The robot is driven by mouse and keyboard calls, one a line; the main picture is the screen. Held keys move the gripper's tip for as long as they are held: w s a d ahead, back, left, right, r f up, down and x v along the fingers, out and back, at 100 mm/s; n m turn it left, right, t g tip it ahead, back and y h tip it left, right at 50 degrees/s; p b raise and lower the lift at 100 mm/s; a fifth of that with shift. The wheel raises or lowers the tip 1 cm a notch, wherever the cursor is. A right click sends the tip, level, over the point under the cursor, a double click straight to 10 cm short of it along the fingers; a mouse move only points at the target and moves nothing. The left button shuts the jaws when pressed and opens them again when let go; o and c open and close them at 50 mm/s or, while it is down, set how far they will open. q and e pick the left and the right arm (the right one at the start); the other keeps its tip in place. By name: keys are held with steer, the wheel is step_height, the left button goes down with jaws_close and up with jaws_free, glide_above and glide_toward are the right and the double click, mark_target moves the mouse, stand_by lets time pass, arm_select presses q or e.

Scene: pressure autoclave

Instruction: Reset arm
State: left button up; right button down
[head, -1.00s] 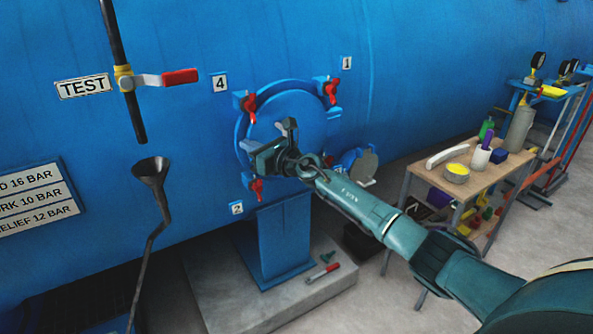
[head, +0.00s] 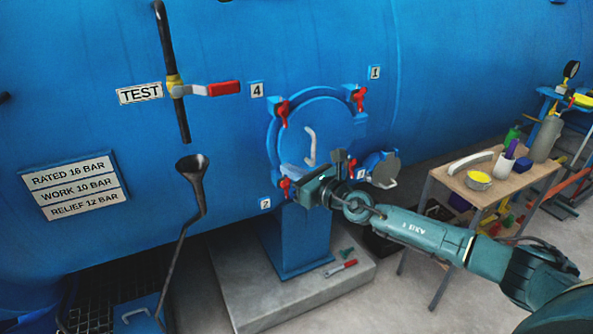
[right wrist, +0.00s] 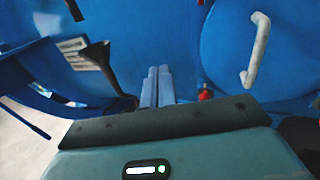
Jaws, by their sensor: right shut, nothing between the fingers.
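My right gripper (head: 338,160) is in front of the lower right edge of the round blue autoclave door (head: 335,125). It also shows in the right wrist view (right wrist: 157,78), its two fingers shut together with nothing between them. The door's white handle (head: 310,146) is clear of the gripper; in the right wrist view the handle (right wrist: 258,48) is at the upper right. I cannot tell whether the gripper touches the door. My left gripper is not in view.
Red clamps (head: 283,112) sit around the door rim. A funnel (head: 192,163) and a red-handled test valve (head: 222,89) are at left. A blue pedestal (head: 300,243) stands below on a concrete slab (head: 258,302). A cluttered cart (head: 459,182) stands at right.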

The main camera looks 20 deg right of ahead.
steer(key=shift+s+d+f, duration=0.2)
steer(key=shift+s+d, duration=0.1)
steer(key=shift+s, duration=0.45)
steer(key=shift+f, duration=0.1)
steer(key=s+a+f+m+g+h, duration=0.1)
steer(key=s+a+f+m, duration=0.5)
steer(key=m, duration=0.3)
steer(key=s+a+f+m+g+h, duration=0.1)
steer(key=s+a+f+m, duration=0.3)
steer(key=s+f+m, duration=0.35)
steer(key=s+d+f+m+g+h, duration=0.1)
steer(key=s+d+f+m+g, duration=0.1)
steer(key=s+f+m, duration=0.4)
steer(key=s+d+f+m+g+h, duration=0.1)
steer(key=s+f+m, duration=0.5)
steer(key=s+m, duration=0.7)
steer(key=m+g+h, duration=0.1)
steer(key=m, duration=0.2)
steer(key=shift+s+d, duration=0.2)
steer(key=shift+d, duration=0.2)
